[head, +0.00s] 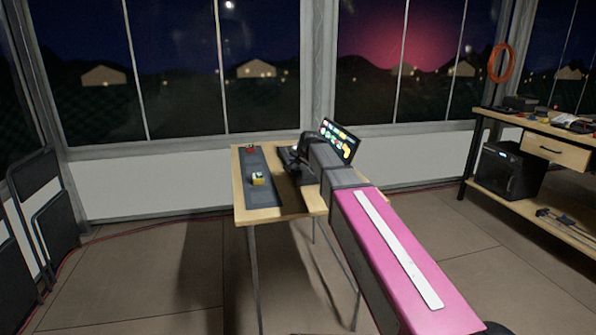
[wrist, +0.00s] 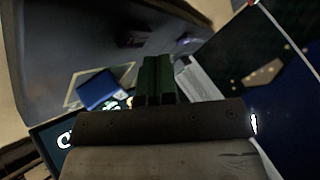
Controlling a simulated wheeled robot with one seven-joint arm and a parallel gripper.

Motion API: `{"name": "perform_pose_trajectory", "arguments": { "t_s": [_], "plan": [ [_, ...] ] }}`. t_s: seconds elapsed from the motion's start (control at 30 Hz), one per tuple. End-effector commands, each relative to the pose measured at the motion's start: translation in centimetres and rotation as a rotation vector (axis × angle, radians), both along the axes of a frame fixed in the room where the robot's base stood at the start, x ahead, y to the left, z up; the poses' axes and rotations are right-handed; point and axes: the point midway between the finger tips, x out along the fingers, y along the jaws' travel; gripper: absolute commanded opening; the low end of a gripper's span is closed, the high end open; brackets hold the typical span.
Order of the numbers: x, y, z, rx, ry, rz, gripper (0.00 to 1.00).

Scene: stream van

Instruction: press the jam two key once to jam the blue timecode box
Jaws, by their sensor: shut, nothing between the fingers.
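A blue box (wrist: 97,90) shows in the wrist view, left of my gripper, by a pale outlined square. My gripper (wrist: 157,68) has its two dark green fingers shut together, with nothing between them. In the head view I cannot pick out the blue box, and my arm covers part of the table there. A yellow box (head: 258,179) and a red box (head: 250,149) stand on the dark mat (head: 255,205). I cannot make out the jam two key in either view. I cannot tell whether my fingertips touch anything.
A tilted screen (head: 341,140) with coloured shapes stands at the table's back right, close to my arm. The small wooden table (head: 270,214) has thin legs. Folded chairs (head: 55,215) lean at left. A workbench (head: 540,128) stands at right.

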Motion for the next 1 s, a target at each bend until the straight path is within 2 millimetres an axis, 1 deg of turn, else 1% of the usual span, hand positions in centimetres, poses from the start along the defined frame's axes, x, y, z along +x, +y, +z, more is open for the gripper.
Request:
{"name": "perform_pose_trajectory", "arguments": {
  "t_s": [0.17, 0.5, 0.7, 1.0],
  "plan": [
    [0.0, 0.0, 0.7, 0.001, -0.001, 0.000, 0.00],
    [0.1, 0.0, 3.6, 0.001, -0.001, 0.000, 0.00],
    [0.0, 0.0, 4.9, 0.000, 0.000, 0.000, 0.00],
    [0.0, 0.0, 5.0, 0.000, 0.000, 0.000, 0.00]
  ]
}}
